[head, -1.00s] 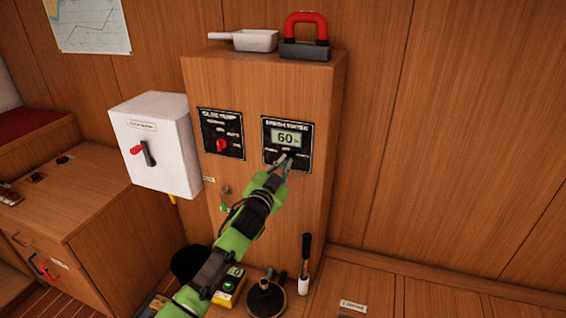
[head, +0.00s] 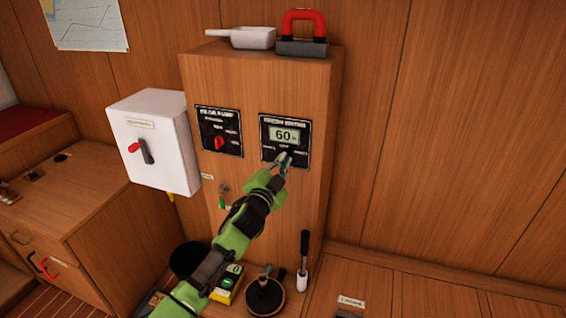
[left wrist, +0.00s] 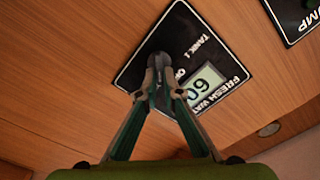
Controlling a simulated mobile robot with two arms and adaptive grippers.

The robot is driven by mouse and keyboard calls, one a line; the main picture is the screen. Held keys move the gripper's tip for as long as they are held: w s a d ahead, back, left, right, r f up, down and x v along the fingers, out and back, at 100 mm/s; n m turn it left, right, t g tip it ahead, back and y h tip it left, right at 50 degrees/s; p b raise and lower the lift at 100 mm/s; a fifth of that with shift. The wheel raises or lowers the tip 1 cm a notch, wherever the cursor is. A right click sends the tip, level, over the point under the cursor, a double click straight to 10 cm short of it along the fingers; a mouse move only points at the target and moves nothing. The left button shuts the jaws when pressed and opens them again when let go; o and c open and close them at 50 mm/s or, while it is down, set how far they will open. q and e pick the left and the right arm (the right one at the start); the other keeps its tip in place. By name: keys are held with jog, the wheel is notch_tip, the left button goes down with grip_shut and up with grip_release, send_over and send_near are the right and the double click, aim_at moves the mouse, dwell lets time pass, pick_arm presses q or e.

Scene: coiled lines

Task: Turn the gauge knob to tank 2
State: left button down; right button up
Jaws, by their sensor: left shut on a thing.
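The fresh water gauge panel (head: 297,136) is a black plate on the front of the wooden cabinet, with a lit display reading 60. The gauge knob (left wrist: 158,62) sits below the display, mostly covered by my fingers. My left gripper (head: 283,160) is shut on this knob. The left wrist view shows the fingers pinching it, with the panel (left wrist: 215,50) behind and the words TANK 1 and OFF beside it. The TANK 2 label is hidden or unreadable there. I cannot tell exactly where the knob points. My right gripper is in neither view.
A second black panel with a red knob (head: 219,143) is left of the gauge. A white switch box (head: 165,120) with a red-tipped lever hangs further left. A white scoop (head: 250,38) and a red-handled block (head: 303,47) lie on the cabinet top.

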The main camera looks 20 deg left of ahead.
pick_arm(q)
jog(key=c, duration=2.2)
grip_release()
jog(key=s, duration=1.2)
jog(key=shift+a, duration=0.2)
jog(key=shift+f, duration=0.1)
